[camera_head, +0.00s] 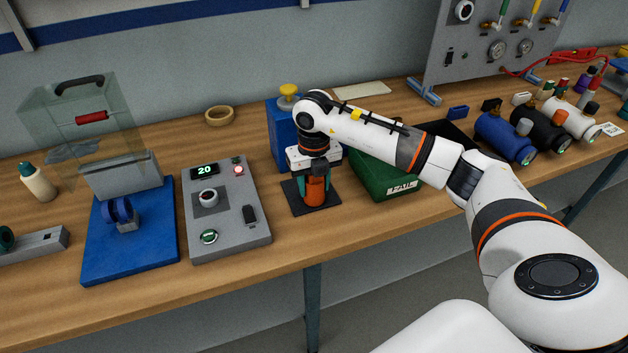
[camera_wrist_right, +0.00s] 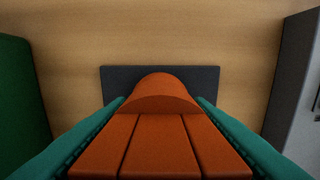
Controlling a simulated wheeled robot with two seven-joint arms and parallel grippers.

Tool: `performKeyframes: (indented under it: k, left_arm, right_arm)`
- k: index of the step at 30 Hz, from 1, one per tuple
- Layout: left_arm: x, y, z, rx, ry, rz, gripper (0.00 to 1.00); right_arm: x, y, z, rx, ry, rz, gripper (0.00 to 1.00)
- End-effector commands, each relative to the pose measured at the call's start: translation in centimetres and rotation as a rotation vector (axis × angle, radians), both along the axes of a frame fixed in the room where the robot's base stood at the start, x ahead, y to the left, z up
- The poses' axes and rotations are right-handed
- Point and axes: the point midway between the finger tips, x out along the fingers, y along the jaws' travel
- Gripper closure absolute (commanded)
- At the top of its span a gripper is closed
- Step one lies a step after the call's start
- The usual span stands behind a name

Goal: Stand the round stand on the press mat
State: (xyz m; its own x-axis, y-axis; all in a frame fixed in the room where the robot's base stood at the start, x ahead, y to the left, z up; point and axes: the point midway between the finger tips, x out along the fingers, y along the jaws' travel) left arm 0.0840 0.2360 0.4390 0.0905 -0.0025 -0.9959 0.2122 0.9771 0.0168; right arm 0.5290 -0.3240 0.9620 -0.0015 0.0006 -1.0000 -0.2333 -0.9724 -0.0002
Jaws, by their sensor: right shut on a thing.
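The orange round stand (camera_head: 315,190) is upright between the teal fingers of my right gripper (camera_head: 316,182), which is shut on it. In the right wrist view the stand (camera_wrist_right: 165,95) fills the lower middle, with a teal finger on each side. The dark press mat (camera_head: 330,202) lies flat on the bench under it; its far part (camera_wrist_right: 120,78) shows beyond the stand in the wrist view. The stand's lower end appears over the mat, but I cannot tell whether it touches. My left gripper is not in view.
The grey control box (camera_head: 240,225) showing 20 is close on the left of the mat. The green case (camera_head: 395,188) is close on the right. The blue unit with a yellow knob (camera_head: 280,145) stands behind. Bare wood (camera_head: 300,235) lies in front.

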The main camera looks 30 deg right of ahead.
Motion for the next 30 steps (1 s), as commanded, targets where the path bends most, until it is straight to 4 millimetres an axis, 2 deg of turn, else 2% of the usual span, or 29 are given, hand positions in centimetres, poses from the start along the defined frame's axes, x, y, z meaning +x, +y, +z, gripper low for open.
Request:
performKeyframes:
  k: [11, 12, 15, 26, 30]
  left_arm:
    - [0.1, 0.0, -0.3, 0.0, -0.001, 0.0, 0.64]
    - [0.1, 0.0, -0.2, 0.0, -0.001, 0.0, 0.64]
    - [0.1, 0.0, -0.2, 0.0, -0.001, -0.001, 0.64]
    - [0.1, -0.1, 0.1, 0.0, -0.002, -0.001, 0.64]
    - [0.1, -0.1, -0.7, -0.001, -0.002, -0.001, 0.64]
  right_arm:
    - [0.1, 0.0, -0.5, 0.0, -0.004, 0.0, 0.94]
    - [0.0, 0.0, -0.4, 0.0, -0.002, 0.0, 0.48]
    - [0.0, 0.0, -0.4, 0.0, -0.001, 0.0, 0.33]
    - [0.1, 0.0, 0.1, -0.001, -0.003, 0.0, 0.33]
    - [0.2, 0.0, 2.0, -0.001, -0.008, 0.001, 0.33]
